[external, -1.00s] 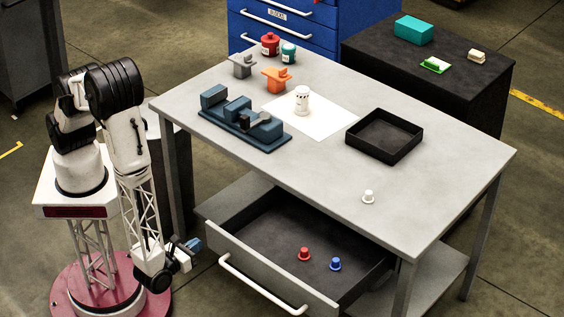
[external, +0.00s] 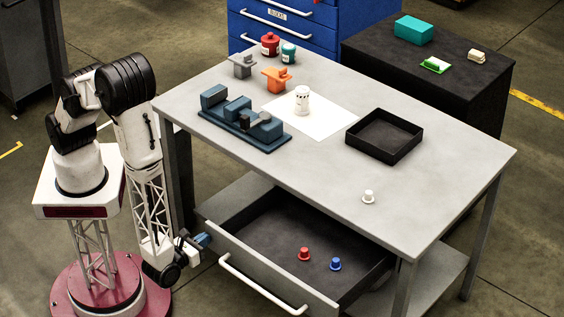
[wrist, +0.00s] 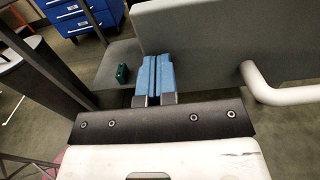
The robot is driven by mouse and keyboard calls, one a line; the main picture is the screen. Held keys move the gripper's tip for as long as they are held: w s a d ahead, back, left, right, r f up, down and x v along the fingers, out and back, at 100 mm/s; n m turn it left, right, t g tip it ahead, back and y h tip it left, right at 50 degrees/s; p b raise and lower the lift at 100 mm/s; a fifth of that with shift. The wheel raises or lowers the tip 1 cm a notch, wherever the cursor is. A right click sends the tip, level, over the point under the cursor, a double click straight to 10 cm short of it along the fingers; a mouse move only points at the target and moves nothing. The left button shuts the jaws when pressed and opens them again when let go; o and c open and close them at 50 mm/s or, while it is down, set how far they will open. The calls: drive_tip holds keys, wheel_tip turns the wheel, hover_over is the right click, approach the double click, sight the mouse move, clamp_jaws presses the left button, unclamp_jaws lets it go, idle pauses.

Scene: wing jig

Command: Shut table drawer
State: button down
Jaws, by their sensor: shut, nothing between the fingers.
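The table drawer (external: 264,268) is pulled out under the grey table, with its white bar handle (external: 262,286) along the front. A red peg (external: 304,254) and a blue peg (external: 335,264) stand inside it. My gripper (external: 203,240) is shut and empty, just left of the drawer's front left end. In the wrist view my blue fingers (wrist: 154,76) are together beside the grey drawer front (wrist: 225,40). The handle's end (wrist: 262,85) shows to their right. I cannot tell whether the fingers touch the drawer front.
A dark green object (wrist: 122,73) lies on a grey surface left of the fingers. A table leg stands close by.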

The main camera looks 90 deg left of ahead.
sight(238, 216)
drive_tip(key=x, duration=2.8)
drive_tip(key=shift+f, duration=0.1)
drive_tip(key=shift+x, duration=0.85)
drive_tip(key=shift+w, duration=0.1)
drive_tip(key=shift+d, duration=0.1)
drive_tip(key=shift+v, duration=7.35)
